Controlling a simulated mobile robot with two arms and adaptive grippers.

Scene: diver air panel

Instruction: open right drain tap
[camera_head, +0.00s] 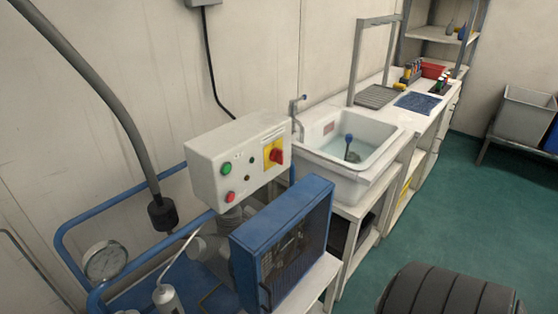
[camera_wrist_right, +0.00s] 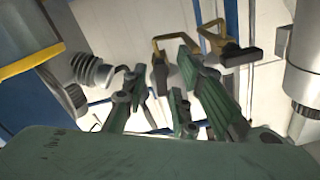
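In the right wrist view, my right gripper (camera_wrist_right: 161,88) reaches away from the green palm with its green-and-grey fingers apart. Just beyond the fingertips are two brass-coloured fittings with dark ends, which look like taps. The left fitting (camera_wrist_right: 171,40) is partly hidden by the right finger, and one dark end shows in line with the gap between the fingers. The right fitting (camera_wrist_right: 213,35) has a dark bar-like handle (camera_wrist_right: 241,55) pointing right, just outside the right finger. I cannot tell whether either finger touches them. Neither these fittings nor either gripper shows in the head view.
A blue tube frame (camera_head: 110,207) with a pressure gauge (camera_head: 105,260) stands left. A grey control box (camera_head: 237,158) with buttons and a red switch sits above a blue caged unit (camera_head: 282,235). A water-filled sink (camera_head: 348,140) stands behind.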

